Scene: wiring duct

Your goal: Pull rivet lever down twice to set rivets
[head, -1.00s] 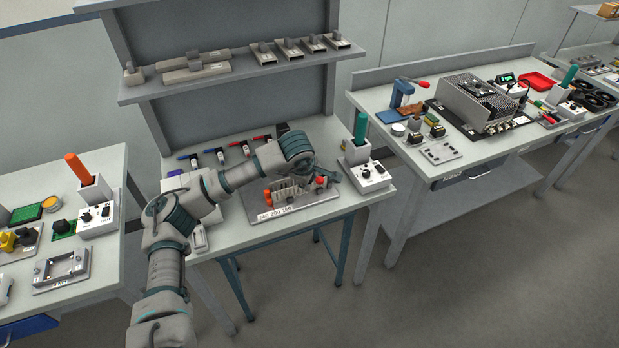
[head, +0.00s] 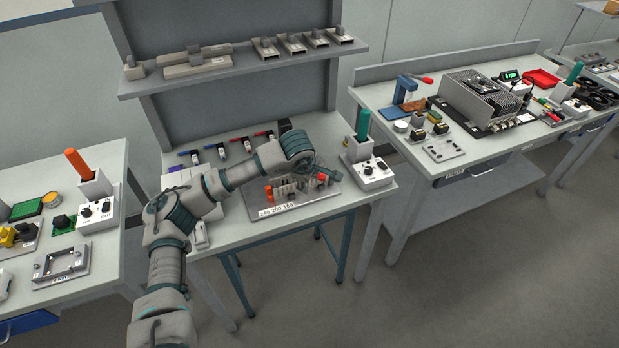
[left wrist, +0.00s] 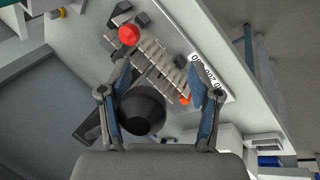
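A grey base plate (head: 255,214) with printed numbers lies at the front of the middle bench. It carries a comb-like slotted duct (left wrist: 165,68), an orange post (head: 268,193) and a red knob (left wrist: 129,34). My left gripper (head: 328,176) is over the right part of this fixture. In the left wrist view its two fingers (left wrist: 160,68) stand apart. A large black round knob (left wrist: 142,110) shows between them, nearer the left finger; I cannot tell whether they touch. I cannot identify the rivet lever with certainty. My right gripper is out of view.
A white control box (head: 370,175) with a green-handled tool (head: 362,125) stands right of the fixture. Several coloured-handled tools (head: 220,152) lie behind my forearm. A shelf (head: 240,65) hangs above. The right bench holds a blue stand (head: 405,88) with a red handle.

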